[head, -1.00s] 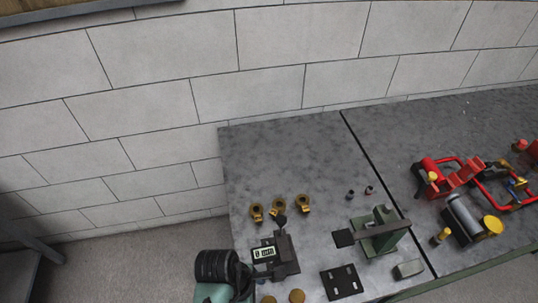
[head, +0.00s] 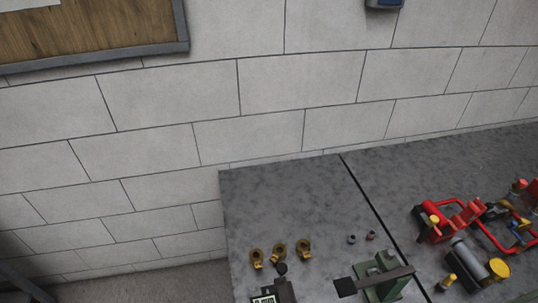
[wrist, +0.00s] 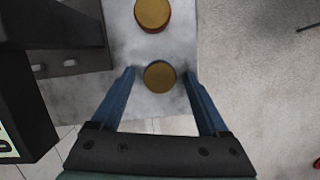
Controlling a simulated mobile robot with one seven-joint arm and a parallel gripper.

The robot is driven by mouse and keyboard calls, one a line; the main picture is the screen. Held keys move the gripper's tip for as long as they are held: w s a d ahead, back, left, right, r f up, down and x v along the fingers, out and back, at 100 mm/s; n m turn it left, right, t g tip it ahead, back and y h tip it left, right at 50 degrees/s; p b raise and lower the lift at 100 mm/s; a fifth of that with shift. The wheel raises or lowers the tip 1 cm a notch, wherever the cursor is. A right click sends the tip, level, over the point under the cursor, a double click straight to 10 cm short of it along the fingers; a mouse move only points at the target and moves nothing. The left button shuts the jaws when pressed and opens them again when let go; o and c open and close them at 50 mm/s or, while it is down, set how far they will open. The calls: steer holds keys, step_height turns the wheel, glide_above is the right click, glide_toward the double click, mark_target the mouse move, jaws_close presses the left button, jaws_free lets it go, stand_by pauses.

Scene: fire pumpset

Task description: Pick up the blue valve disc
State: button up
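In the wrist view, two round discs with brass-coloured faces lie on the grey table top. One disc (wrist: 159,75) appears between the tips of my gripper (wrist: 159,72); it has a thin dark rim, and I cannot clearly tell whether it is blue. The other disc (wrist: 152,14), farther up the picture, shows a red rim. My gripper is open, its two blue fingers on either side of the nearer disc with gaps on both sides. I cannot tell the height of the fingertips above the table.
A dark fixture (wrist: 58,30) stands left of the discs in the wrist view. The head view shows several brass fittings (head: 279,251), a green vise (head: 388,280) and a red pump assembly (head: 455,222). The table's back left (head: 265,195) is clear.

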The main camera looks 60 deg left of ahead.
jaws_close()
steer(key=shift+r, duration=0.15)
